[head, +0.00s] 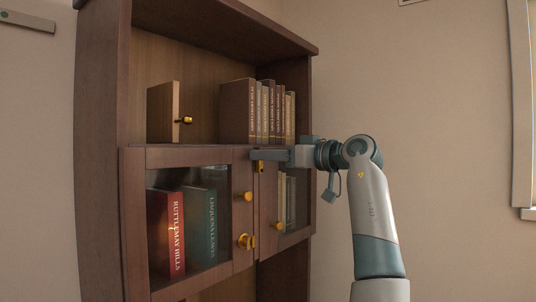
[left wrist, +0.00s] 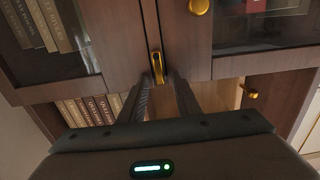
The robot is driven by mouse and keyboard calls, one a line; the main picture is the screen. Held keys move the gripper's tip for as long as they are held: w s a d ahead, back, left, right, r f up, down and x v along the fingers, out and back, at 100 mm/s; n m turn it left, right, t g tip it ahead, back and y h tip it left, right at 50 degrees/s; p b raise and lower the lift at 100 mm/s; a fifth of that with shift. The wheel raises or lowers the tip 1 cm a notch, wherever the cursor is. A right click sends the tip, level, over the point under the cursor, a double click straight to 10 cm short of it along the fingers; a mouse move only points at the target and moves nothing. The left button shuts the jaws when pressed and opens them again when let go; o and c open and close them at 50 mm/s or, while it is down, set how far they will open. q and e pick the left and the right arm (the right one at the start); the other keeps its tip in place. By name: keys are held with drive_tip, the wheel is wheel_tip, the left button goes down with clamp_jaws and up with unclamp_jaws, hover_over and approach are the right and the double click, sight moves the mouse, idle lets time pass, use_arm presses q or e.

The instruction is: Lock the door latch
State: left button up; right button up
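The wooden cabinet has two glass-paned doors, the left door (head: 190,157) and the right door (head: 267,205), which look closed. A small gold latch (head: 259,166) sits upright at the top of the doors by their seam. The latch also shows in the left wrist view (left wrist: 155,62), just ahead of the fingertips. My left gripper (head: 256,155) is at the top edge of the doors, right at the latch. In the left wrist view its fingers (left wrist: 162,80) are apart, with the latch's near end by the left-hand finger. Whether they touch cannot be told. My right gripper is not in view.
Books (head: 238,112) and a small wooden panel with a knob (head: 160,112) stand on the open shelf above. Bare wall (head: 420,90) lies to the right.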

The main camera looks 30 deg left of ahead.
sight(266, 169)
use_arm(q)
drive_tip(key=shift+c, duration=0.6)
clamp_jaws()
drive_tip(key=shift+w+m, duration=0.1)
drive_tip(key=shift+m, duration=0.2)
drive_tip(key=w+m+p, duration=0.1)
drive_tip(key=m, duration=0.3)
drive_tip(key=w+f+m+p, duration=0.1)
drive_tip(key=m+p, duration=0.1)
drive_tip(key=m, duration=0.2)
drive_tip(key=w+f+m+p, duration=0.1)
drive_tip(key=m, duration=0.4)
drive_tip(key=shift+w+d+f, duration=0.15)
drive_tip(key=shift+w, duration=0.1)
drive_tip(key=m, duration=0.1)
drive_tip(key=f+m, duration=0.1)
drive_tip(key=m, duration=0.2)
drive_tip(key=shift+w+f+p, duration=0.15)
drive_tip(key=shift+f+p, duration=0.1)
drive_tip(key=shift+p, duration=0.15)
drive_tip(key=shift+m, duration=0.3)
drive_tip(key=shift+f, duration=0.1)
